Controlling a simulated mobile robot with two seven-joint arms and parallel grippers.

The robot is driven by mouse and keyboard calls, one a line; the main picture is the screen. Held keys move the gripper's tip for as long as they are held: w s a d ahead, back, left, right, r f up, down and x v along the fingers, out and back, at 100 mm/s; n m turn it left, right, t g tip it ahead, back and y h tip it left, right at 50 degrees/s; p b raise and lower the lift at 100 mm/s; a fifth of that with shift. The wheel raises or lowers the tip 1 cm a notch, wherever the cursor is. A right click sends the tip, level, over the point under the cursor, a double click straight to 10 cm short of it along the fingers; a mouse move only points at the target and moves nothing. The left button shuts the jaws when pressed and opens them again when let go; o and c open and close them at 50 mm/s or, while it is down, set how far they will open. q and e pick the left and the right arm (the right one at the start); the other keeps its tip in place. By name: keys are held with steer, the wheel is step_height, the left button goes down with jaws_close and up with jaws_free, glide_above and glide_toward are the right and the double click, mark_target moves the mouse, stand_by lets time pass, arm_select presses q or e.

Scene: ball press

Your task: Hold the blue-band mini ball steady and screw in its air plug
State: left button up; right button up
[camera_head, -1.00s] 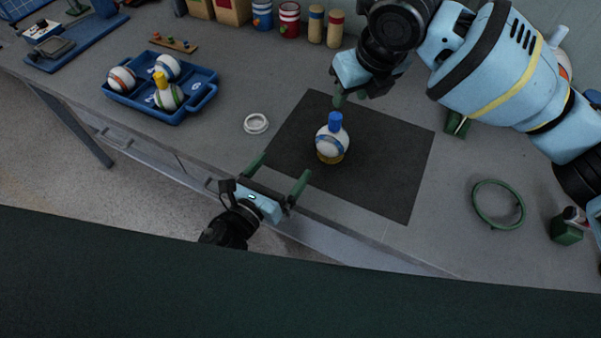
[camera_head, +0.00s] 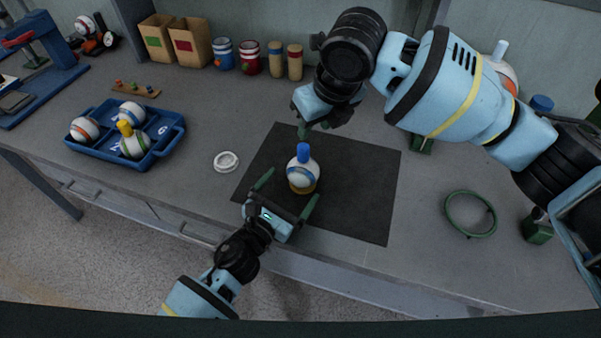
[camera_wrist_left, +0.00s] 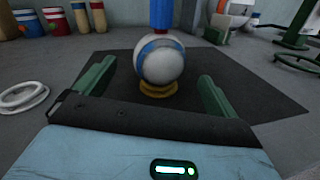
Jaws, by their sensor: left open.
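The blue-band mini ball (camera_head: 302,174) is white with a blue band and sits on a yellow ring (camera_head: 303,189) on the black mat (camera_head: 360,190). Its blue plug (camera_head: 303,152) stands upright on top. My left gripper (camera_head: 287,190) is open, in front of the ball with its fingers spread. In the left wrist view the ball (camera_wrist_left: 160,62) appears ahead, between the open green fingers (camera_wrist_left: 155,88), with no contact visible. My right gripper (camera_head: 303,128) is above and just behind the plug, pointing down. Its fingers are small and partly hidden, so its opening is unclear.
A blue tray (camera_head: 172,140) with several balls stands at left. A white ring (camera_head: 226,161) lies left of the mat. A green hoop (camera_head: 470,214) and a green block (camera_head: 536,228) lie at right. Jars and boxes (camera_head: 190,42) line the back.

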mark_target(303, 172)
arm_select(q)
steer(key=shift+x, duration=3.15)
steer(key=c, duration=1)
arm_select(e)
steer(key=shift+o, duration=1.1)
steer(key=shift+w+a+r+m+g+h, duration=0.35)
steer(key=shift+w+m+g, duration=0.25)
steer(key=shift+m, duration=0.6)
steer(key=shift+w+a+r+m+g+h, duration=0.2)
steer(key=shift+w+a+m+g+h, duration=0.3)
steer(key=shift+m, duration=0.7)
steer(key=shift+w+a+r+m+g+h, duration=0.3)
steer(key=shift+w+m+g, duration=0.3)
steer(key=shift+m, duration=0.6)
